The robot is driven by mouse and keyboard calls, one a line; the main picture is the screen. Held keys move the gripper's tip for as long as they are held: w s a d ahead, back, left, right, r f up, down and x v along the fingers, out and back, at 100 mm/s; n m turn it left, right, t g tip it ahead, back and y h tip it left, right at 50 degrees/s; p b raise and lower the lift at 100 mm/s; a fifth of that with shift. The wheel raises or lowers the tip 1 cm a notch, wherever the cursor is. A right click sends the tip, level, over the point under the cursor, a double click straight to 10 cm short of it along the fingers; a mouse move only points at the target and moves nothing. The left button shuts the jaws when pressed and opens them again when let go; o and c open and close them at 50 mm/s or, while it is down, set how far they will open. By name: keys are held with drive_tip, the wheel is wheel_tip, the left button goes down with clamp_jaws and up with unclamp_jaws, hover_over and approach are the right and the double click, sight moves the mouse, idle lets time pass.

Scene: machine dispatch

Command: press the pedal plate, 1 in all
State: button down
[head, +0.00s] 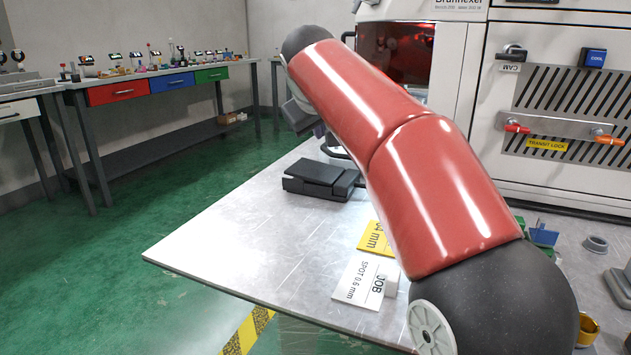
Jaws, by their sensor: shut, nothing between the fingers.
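The pedal plate (316,174) is a dark, low, slightly sloped plate on a black base, lying on the light metal table top (225,250). My gripper (318,131) shows only in part behind my red arm, above and beyond the pedal in the picture. It is shut and empty, and it looks apart from the pedal. Its fingertips are mostly hidden, so its exact height over the plate cannot be told.
A white JOB card (362,281) and a yellow card (371,237) lie on the table, partly by my arm. A machine (470,60) with levers stands behind at the right. A workbench (150,75) with drawers is at the left. The table's left part is clear.

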sight(317, 168)
drive_tip(key=shift+w+a+f+b, duration=0.15)
drive_tip(key=shift+f+b, duration=0.7)
drive_tip(key=shift+f, duration=0.45)
drive_tip(key=shift+s+a+f+b, duration=0.1)
drive_tip(key=shift+f+b, duration=0.75)
drive_tip(key=shift+f, duration=0.45)
drive_tip(key=shift+f, duration=0.15)
drive_tip(key=shift+f, duration=0.25)
drive_tip(key=shift+a+f+b, duration=0.1)
drive_tip(key=shift+f+b, duration=0.5)
drive_tip(key=shift+f, duration=0.15)
idle(0.7)
drive_tip(key=shift+r+p, duration=1.05)
drive_tip(key=shift+r, duration=0.05)
drive_tip(key=r+p, duration=0.5)
drive_tip(key=shift+d+r, duration=0.1)
drive_tip(key=shift+d, duration=0.3)
